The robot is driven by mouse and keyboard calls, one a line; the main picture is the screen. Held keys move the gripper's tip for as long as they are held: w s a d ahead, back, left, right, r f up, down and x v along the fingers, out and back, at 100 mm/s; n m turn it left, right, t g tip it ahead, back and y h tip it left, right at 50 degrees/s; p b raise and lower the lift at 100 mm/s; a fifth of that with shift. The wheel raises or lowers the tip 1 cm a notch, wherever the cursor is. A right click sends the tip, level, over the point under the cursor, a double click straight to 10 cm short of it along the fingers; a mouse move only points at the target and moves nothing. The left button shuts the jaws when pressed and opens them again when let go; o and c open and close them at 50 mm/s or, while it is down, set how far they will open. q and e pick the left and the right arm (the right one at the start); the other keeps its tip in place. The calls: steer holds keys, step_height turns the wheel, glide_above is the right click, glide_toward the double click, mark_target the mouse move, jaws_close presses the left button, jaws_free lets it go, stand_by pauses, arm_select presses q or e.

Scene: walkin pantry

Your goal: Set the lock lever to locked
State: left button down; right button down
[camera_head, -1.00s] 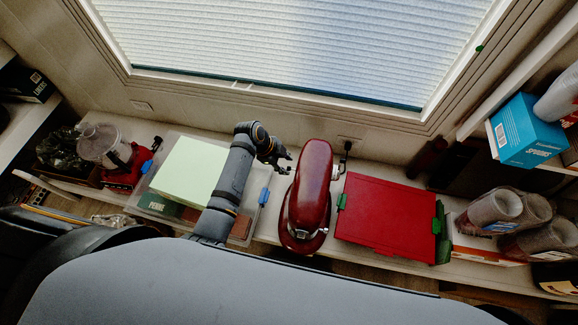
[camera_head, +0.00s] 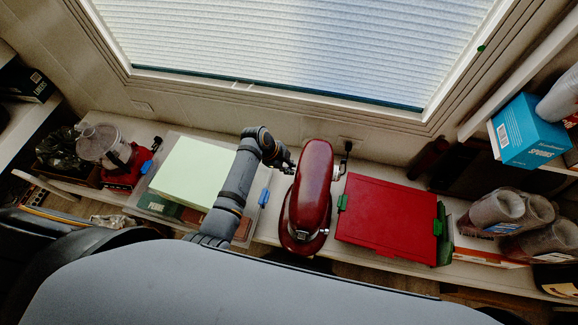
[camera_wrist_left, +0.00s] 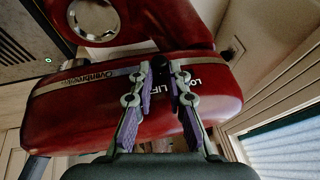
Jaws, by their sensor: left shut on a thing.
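The red stand mixer (camera_head: 309,190) stands on the counter in front of the window. In the left wrist view its red body (camera_wrist_left: 75,110) fills the middle, with a pale band and white lettering that reads "LIFT" and part of a second word. The lock lever's small black knob (camera_wrist_left: 158,63) shows between the fingertips of my left gripper (camera_wrist_left: 160,66), which is shut on it. In the head view my left gripper (camera_head: 288,166) is at the mixer's left side, near its top end. The lever is too small to make out there. My right gripper is not in view.
A red lidded box (camera_head: 388,215) with green clips stands right of the mixer. A clear bin (camera_head: 262,196) with a pale green box (camera_head: 190,172) is left of it, under my left arm. A food processor (camera_head: 105,150) is at the far left.

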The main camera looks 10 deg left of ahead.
arm_select(q)
steer(key=w, duration=0.2)
steer(key=shift+w+r, duration=0.1)
steer(key=shift+w, duration=0.2)
steer(key=c, duration=1.3)
jaws_free()
steer(key=shift+w, duration=0.1)
steer(key=v, duration=1.2)
